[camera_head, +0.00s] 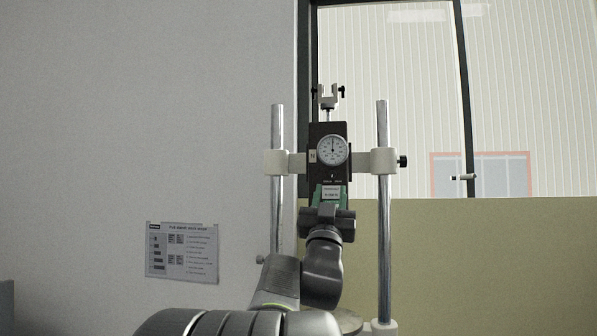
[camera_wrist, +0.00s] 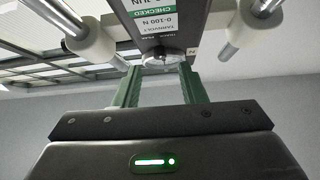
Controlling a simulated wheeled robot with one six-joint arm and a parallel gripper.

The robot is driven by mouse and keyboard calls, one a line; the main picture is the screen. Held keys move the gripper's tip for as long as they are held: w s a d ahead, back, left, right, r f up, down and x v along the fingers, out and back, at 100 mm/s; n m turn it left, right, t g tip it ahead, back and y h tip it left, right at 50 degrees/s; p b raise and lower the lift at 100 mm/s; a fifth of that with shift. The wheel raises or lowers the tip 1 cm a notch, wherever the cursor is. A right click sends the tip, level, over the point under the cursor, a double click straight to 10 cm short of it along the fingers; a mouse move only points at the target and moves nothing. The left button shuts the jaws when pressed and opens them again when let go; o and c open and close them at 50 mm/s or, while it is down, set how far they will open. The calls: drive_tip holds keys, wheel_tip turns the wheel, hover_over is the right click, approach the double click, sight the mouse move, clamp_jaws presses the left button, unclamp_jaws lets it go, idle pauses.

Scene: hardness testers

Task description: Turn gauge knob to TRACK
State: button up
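The gauge (camera_head: 325,145) is a dark upright block with a round white dial (camera_head: 332,150). Its needle points about straight up. The knob (camera_wrist: 164,59) is small and pale grey, beside a printed TRACK/PEAK scale that is too small to read its setting. It also shows below the dial in the head view (camera_head: 332,175). My gripper (camera_wrist: 160,72) has green fingers standing apart, with the knob between or just beyond their tips. I see no clear contact. In the head view my gripper (camera_head: 331,188) is in front of the gauge's lower part and partly hides the label.
Two steel posts (camera_head: 277,220) (camera_head: 383,240) flank the gauge, joined to it by pale clamps (camera_head: 276,162) (camera_head: 382,161). A black clamp screw (camera_head: 402,162) sticks out right. A fork fixture (camera_head: 328,97) stands above. A wall notice (camera_head: 182,252) hangs at left.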

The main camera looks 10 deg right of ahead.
sight(332, 176)
drive_tip(key=p+x, duration=0.1)
drive_tip(key=x, duration=0.4)
drive_tip(key=shift+p, duration=0.3)
clamp_jaws()
